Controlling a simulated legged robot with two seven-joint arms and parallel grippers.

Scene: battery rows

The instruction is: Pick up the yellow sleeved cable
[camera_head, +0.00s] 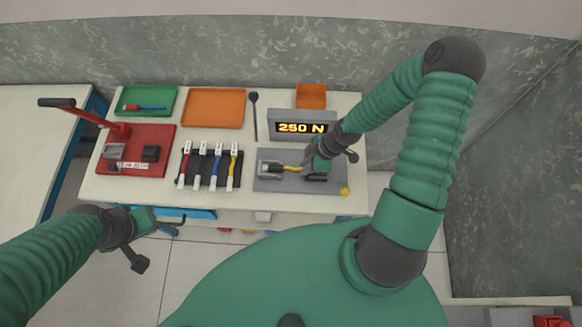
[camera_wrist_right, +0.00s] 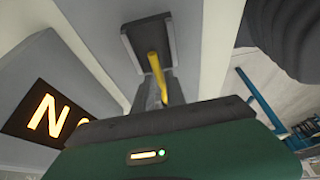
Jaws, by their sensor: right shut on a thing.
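A yellow cable (camera_head: 293,168) runs from a grey clamp block (camera_head: 270,168) on the grey tester plate to my right gripper (camera_head: 310,167). My right gripper is shut on this cable, low over the plate; its fingertips are partly hidden in the head view. In the right wrist view the yellow cable (camera_wrist_right: 157,72) stretches between the grey clamp block (camera_wrist_right: 148,40) and my gripper. Another yellow sleeved cable (camera_head: 234,163) with white ends lies in the dark rack. My left gripper (camera_head: 172,222) is in front of the table, away from the cables; its jaw gap is unclear.
The tester display (camera_head: 301,127) reads 250 N. The dark rack (camera_head: 202,185) also holds red, black and blue cables. A green tray (camera_head: 158,94) holds a red and blue cable. An orange tray (camera_head: 213,108) looks empty. A red press base (camera_head: 160,137) stands left.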

